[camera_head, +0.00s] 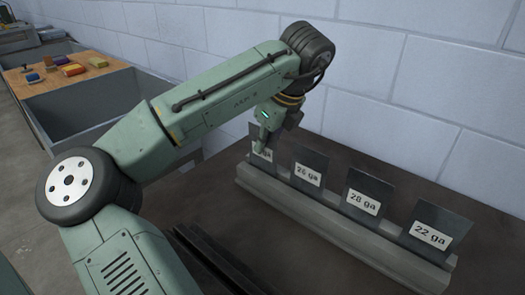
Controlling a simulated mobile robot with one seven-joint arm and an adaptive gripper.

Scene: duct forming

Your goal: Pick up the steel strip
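Several dark sheet-metal pieces with white gauge labels stand upright in a grey slotted rack on the brown bench. One more labelled piece (263,150) is at the left end, mostly hidden behind my gripper. My gripper (262,150) points down at that left-end piece. Its fingers are small and partly hidden, so I cannot tell whether they are open or touch the piece. I cannot tell which piece is the steel strip.
The rack (335,228) runs along the bench near the white block wall. Dark long bars (208,262) lie at the front, beside my arm. At the far left, a wooden surface (55,77) carries several small coloured blocks, above grey bins (75,105).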

